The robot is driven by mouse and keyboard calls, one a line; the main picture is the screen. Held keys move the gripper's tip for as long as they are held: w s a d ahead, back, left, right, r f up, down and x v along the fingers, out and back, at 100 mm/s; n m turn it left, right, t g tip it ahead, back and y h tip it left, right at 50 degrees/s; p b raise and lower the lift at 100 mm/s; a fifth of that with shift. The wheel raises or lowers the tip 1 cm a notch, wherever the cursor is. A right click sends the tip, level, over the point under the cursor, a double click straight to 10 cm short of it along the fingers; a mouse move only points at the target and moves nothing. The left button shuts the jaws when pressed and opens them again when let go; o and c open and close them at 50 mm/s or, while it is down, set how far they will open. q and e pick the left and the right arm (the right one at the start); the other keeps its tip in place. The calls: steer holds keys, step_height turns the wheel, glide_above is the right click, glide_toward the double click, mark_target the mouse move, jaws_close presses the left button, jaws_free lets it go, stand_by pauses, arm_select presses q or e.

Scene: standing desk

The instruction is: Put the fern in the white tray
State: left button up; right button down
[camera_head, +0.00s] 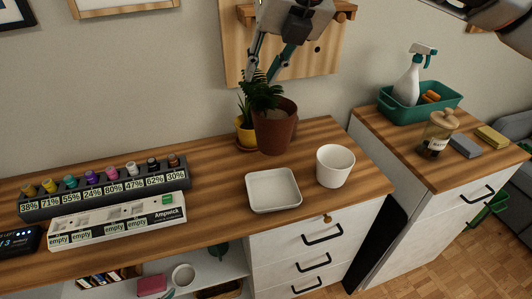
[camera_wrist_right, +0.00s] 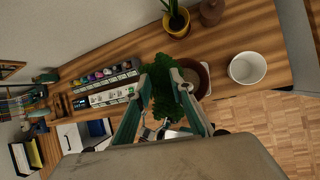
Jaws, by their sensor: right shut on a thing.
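The fern (camera_head: 263,92) is dark green and stands in a brown pot (camera_head: 275,132) at the back of the desk in the head view. My right gripper (camera_head: 264,72) comes down from above and is shut on the fern, its fingers among the leaves. In the right wrist view the fern (camera_wrist_right: 163,92) fills the space between the fingers of my right gripper (camera_wrist_right: 163,80), with the brown pot beside it. The white tray (camera_head: 273,202) is square, shallow and empty, in front of the pot. Whether the pot is clear of the desk is hard to tell. My left gripper is not in view.
A white cup (camera_head: 335,165) stands right of the tray. A yellow pot (camera_head: 245,137) with a plant is close behind the fern. A dark rack (camera_head: 105,188) and a white charger (camera_head: 118,222) lie to the left. A wooden wall rack (camera_head: 325,62) is behind.

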mark_target(264, 139)
step_height(264, 139, down, 11)
steer(key=shift+f, duration=0.85)
steer(key=shift+w+f+b, duration=0.1)
steer(key=shift+f+b, duration=0.25)
steer(key=shift+f, duration=1.7)
steer(key=c, duration=1.8)
jaws_free()
steer(key=shift+o, duration=0.2)
